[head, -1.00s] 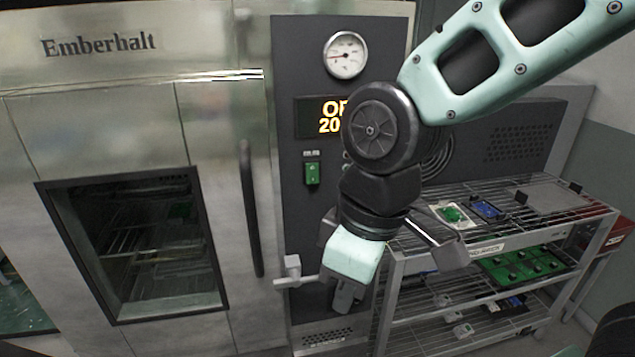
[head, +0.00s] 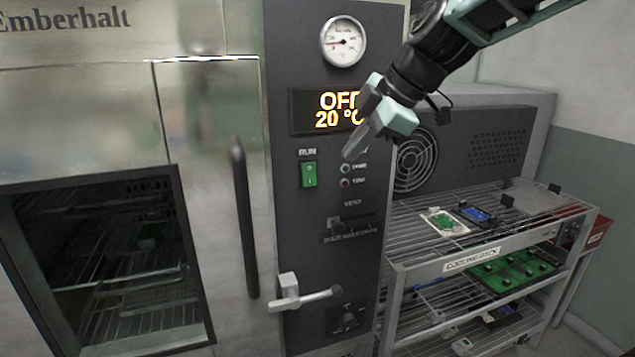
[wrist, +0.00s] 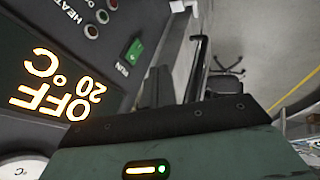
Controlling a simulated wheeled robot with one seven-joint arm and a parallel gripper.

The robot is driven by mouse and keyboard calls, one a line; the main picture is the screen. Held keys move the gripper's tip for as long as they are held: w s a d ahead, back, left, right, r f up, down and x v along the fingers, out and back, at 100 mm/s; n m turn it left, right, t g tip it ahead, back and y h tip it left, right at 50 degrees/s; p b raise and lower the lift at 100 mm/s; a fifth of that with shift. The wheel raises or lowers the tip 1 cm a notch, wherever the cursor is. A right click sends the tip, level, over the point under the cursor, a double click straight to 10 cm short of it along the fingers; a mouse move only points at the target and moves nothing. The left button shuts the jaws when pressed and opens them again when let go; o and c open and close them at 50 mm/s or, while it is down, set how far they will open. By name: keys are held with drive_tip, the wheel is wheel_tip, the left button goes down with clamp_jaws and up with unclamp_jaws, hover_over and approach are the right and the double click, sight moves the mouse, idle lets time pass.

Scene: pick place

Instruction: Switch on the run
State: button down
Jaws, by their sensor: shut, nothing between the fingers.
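The green RUN rocker switch (head: 309,174) sits on the dark control panel of the oven, under a RUN label. It also shows in the wrist view (wrist: 134,49). The display (head: 328,111) above it reads OFF and 20 °C, and shows upside down in the wrist view (wrist: 62,84). My gripper (head: 350,152) is shut and empty, in front of the panel to the right of the switch and below the display's right end. It appears apart from the switch; its exact distance from the panel is hard to tell.
A vertical door handle (head: 244,218) and a latch lever (head: 303,294) stand out from the oven front. A wire cooling rack (head: 440,262) with boards stands at right.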

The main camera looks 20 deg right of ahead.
sight(318, 175)
drive_tip(key=shift+w+a+f+p, duration=0.6)
drive_tip(key=shift+w+f+p, duration=0.4)
drive_tip(key=shift+w+f, duration=0.45)
drive_tip(key=shift+w+a+f+p, duration=0.65)
drive_tip(key=shift+w+f+p, duration=0.35)
drive_tip(key=shift+w+f, duration=0.45)
drive_tip(key=shift+w+a+f+p, duration=0.6)
drive_tip(key=shift+w+f+p, duration=0.4)
drive_tip(key=shift+w+f, duration=0.4)
drive_tip(key=shift+s+f+b, duration=0.1)
drive_tip(key=shift+f+b, duration=0.1)
drive_tip(key=shift+b, duration=0.15)
drive_tip(key=shift+f+t+b, duration=0.3)
drive_tip(key=shift+b, duration=0.95)
drive_tip(key=shift+w+r, duration=0.2)
drive_tip(key=shift+r, duration=0.35)
